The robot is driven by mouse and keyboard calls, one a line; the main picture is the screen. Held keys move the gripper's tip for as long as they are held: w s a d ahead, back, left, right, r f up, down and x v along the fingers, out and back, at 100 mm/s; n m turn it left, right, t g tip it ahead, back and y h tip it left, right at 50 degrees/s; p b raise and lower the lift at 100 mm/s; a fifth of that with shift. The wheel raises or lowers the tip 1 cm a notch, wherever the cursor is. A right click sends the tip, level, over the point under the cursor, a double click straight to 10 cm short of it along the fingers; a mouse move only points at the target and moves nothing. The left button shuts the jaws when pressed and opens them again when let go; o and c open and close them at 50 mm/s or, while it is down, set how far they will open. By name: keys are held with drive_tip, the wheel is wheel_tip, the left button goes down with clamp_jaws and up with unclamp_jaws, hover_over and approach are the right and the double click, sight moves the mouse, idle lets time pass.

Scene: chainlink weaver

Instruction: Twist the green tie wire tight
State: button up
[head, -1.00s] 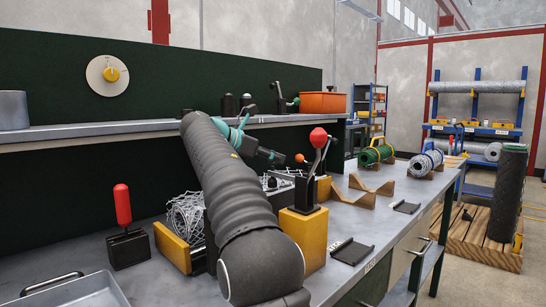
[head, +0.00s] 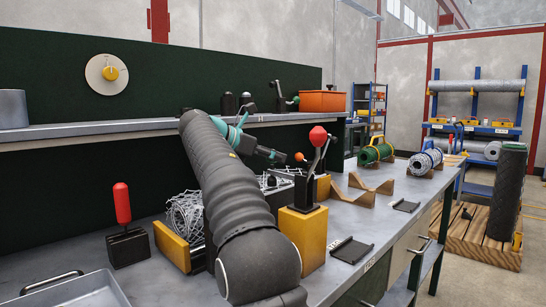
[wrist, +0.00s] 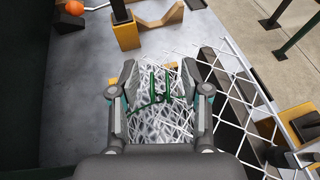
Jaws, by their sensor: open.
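The green tie wire (wrist: 153,86) shows in the wrist view as two thin upright strands with a low crosspiece. It stands at the grey wire mesh (wrist: 160,126). My gripper (wrist: 160,72) is open, with one finger on each side of the green strands. I cannot tell whether either finger touches the wire. In the head view my gripper (head: 273,156) is small and partly hidden behind my arm, and the tie wire cannot be made out. Some mesh (head: 184,217) shows left of my arm on the bench.
A red-knobbed lever on a yellow block (head: 302,236) stands right of my arm. A red-handled tool (head: 123,206) stands at left near a metal tray (head: 80,291). Wooden cradles (head: 360,190), a green roll (head: 375,153) and a grey roll (head: 425,162) lie along the bench.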

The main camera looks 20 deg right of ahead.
drive_tip(key=v, duration=0.6)
drive_tip(key=shift+a+r, duration=0.1)
drive_tip(key=shift+a, duration=0.3)
drive_tip(key=shift+a+r, duration=0.1)
drive_tip(key=shift+a, duration=0.15)
